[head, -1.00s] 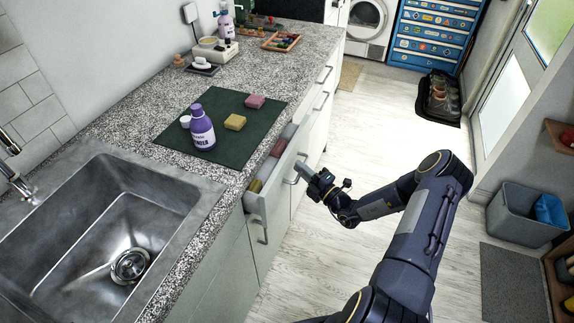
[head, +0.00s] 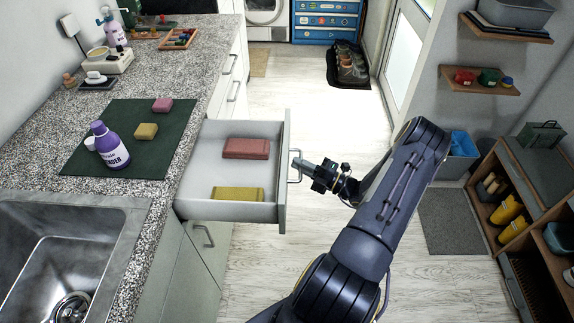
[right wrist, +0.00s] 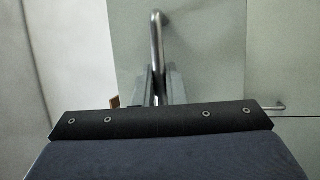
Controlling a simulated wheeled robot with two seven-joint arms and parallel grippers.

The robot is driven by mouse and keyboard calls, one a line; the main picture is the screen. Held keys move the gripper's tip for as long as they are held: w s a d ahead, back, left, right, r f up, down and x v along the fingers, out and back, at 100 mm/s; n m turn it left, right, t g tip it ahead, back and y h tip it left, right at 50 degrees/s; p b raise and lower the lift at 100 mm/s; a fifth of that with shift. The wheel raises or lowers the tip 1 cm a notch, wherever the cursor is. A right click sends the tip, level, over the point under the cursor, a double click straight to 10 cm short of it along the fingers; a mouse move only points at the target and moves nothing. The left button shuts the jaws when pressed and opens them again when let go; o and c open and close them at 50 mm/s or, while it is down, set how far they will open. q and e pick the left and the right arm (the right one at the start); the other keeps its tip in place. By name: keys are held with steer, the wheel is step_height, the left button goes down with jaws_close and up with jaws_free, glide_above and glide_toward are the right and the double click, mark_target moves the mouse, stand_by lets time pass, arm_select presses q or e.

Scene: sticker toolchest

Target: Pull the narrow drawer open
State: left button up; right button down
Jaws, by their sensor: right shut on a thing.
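The narrow drawer (head: 232,211) stands well out from the counter front in the head view, with its white inside in sight. It holds a red block (head: 246,148) and a yellow block (head: 238,193). My right gripper (head: 298,167) is shut on the drawer's handle (head: 291,179), at the outer side of the drawer front. In the right wrist view the handle bar (right wrist: 157,40) rises from between the fingers against the pale drawer front (right wrist: 210,50). My left gripper is out of view.
On the counter, a green mat (head: 120,165) bears a purple bottle (head: 110,146), a yellow sponge (head: 146,131) and a pink one (head: 163,105). A sink (head: 105,215) is at lower left. Shelving (head: 510,195) stands at right.

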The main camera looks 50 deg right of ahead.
steer(key=shift+s+d, duration=0.35)
steer(key=c, duration=1.5)
jaws_free()
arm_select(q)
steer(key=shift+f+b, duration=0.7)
arm_select(e)
steer(key=v, duration=0.8)
steer(key=shift+w+a, duration=0.1)
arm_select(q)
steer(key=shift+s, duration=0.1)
